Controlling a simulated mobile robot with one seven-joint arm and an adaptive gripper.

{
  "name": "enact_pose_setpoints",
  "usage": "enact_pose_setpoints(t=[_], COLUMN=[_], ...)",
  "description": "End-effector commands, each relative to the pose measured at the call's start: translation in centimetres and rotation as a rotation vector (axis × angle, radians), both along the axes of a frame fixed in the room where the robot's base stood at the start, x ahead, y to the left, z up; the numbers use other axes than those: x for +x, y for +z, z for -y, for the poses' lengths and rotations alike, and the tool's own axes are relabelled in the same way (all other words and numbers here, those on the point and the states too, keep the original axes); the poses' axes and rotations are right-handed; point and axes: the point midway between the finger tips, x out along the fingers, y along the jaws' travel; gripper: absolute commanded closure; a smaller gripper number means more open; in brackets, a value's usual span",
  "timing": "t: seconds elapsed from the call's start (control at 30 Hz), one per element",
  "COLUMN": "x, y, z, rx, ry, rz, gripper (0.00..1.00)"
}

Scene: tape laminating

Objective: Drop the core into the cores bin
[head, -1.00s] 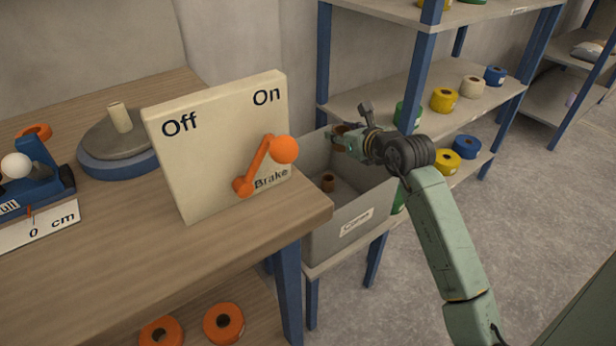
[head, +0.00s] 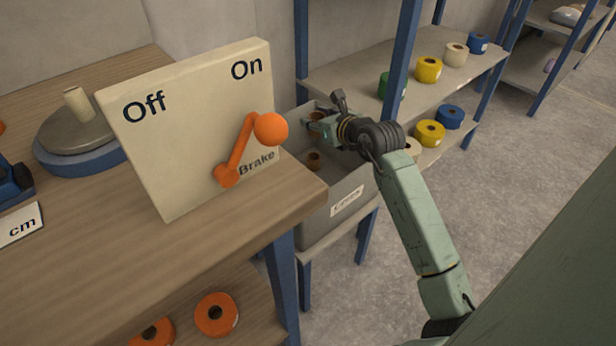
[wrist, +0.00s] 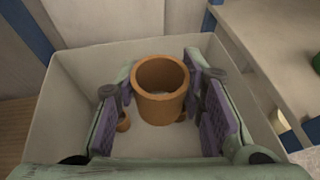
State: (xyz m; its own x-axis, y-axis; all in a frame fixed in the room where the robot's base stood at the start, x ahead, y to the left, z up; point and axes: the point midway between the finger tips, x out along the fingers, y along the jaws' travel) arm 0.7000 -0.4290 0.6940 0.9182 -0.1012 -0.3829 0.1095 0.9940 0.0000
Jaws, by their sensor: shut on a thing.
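The brown cardboard core (wrist: 160,92) is between my gripper's purple pads in the wrist view, upright with its open top showing. In the head view the core (head: 318,117) shows small at my gripper (head: 318,124). My gripper (wrist: 160,100) is shut on the core and holds it over the cores bin. The grey bin (head: 343,212) with a "Cores" label stands right of the workbench; its wall (wrist: 75,80) surrounds the core in the wrist view. Another brown core (head: 314,160) lies inside the bin, and part of one (wrist: 123,122) shows beyond the left finger.
The workbench (head: 230,235) with the brake panel (head: 190,130) and its orange lever (head: 240,148) stands left of the bin. A blue-framed shelf (head: 385,75) with several tape rolls stands behind and right. Open floor (head: 520,180) lies on the right.

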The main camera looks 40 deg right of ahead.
Motion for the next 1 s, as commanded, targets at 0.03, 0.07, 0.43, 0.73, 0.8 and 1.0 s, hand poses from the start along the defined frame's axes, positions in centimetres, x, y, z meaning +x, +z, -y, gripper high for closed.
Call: enact_pose_setpoints(t=[0.03, 0.07, 0.43, 0.73, 0.8, 1.0], x=[-0.01, -0.01, 0.0, 0.0, 0.0, -0.77], y=[-0.18, -0.2, -0.15, -0.15, -0.15, 0.19], z=[0.01, 0.01, 0.0, -0.01, -0.01, -0.01], rx=[0.0, 0.0, 0.0, 0.0, 0.0, 0.0], ry=[0.0, 0.0, 0.0, 0.0, 0.0, -0.001], rz=[0.0, 0.0, 0.0, 0.0, 0.0, 0.001], gripper=[0.79, 0.79, 0.52, 0.41, 0.41, 0.41])
